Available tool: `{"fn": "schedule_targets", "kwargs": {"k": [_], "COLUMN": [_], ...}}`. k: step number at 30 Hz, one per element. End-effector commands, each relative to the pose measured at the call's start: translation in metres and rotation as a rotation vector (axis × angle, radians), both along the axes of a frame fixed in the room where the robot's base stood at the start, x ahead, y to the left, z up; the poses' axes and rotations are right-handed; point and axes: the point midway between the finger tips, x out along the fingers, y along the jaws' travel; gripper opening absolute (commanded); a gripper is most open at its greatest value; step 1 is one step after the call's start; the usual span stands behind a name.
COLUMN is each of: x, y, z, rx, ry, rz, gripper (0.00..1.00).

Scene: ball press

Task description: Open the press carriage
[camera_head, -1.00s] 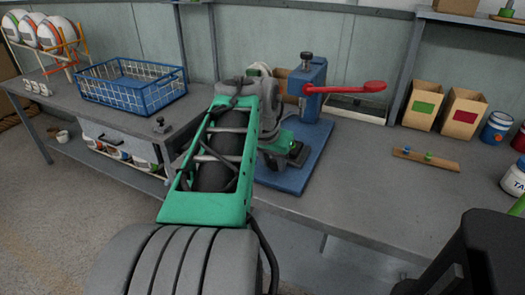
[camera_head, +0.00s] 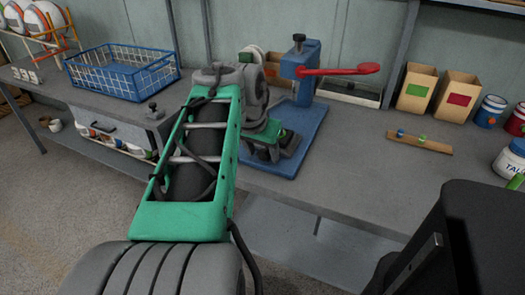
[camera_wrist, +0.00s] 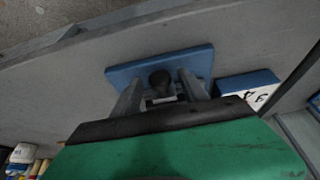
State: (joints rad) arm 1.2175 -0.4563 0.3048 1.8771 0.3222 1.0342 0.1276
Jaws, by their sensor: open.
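The blue press (camera_head: 306,60) stands on its blue base plate (camera_head: 305,140) on the bench, with a red lever (camera_head: 340,70) reaching to the right. My gripper (camera_head: 273,150) is low over the near left part of the base plate. In the wrist view, my gripper (camera_wrist: 160,88) is open, with its two grey fingers either side of a dark round knob (camera_wrist: 160,78). The knob lies in front of the blue base plate (camera_wrist: 135,70). I cannot tell whether the fingers touch it. The carriage is mostly hidden by my gripper in the head view.
A blue wire basket (camera_head: 120,75) stands at the left. Two cardboard boxes (camera_head: 415,90) and several jars (camera_head: 490,110) are at the right. A small wooden strip (camera_head: 420,144) with coloured pegs lies in front of the boxes. The bench between press and strip is clear.

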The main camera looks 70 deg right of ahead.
Motion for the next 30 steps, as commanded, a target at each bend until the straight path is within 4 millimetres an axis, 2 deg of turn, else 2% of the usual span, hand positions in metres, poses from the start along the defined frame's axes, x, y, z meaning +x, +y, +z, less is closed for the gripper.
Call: {"fn": "schedule_targets", "kwargs": {"k": [2, 9, 12, 16, 26, 28, 30], "x": [0.0, 0.002, 0.003, 0.002, 0.002, 0.002, 0.002], "y": [0.002, 0.019, 0.026, 0.029, 0.03, 0.029, 0.029], "z": [0.007, 0.053, 0.067, 0.073, 0.072, 0.077, 0.09], "rx": [-0.002, -0.004, -0.002, -0.001, -0.001, -0.001, -0.002], "ry": [0.0, -0.002, 0.0, -0.001, 0.0, 0.0, 0.0], "rz": [0.001, 0.001, 0.001, 0.0, -0.001, -0.001, -0.001], "gripper": [0.51, 0.51, 0.51, 0.51, 0.51, 0.51, 0.51]}}
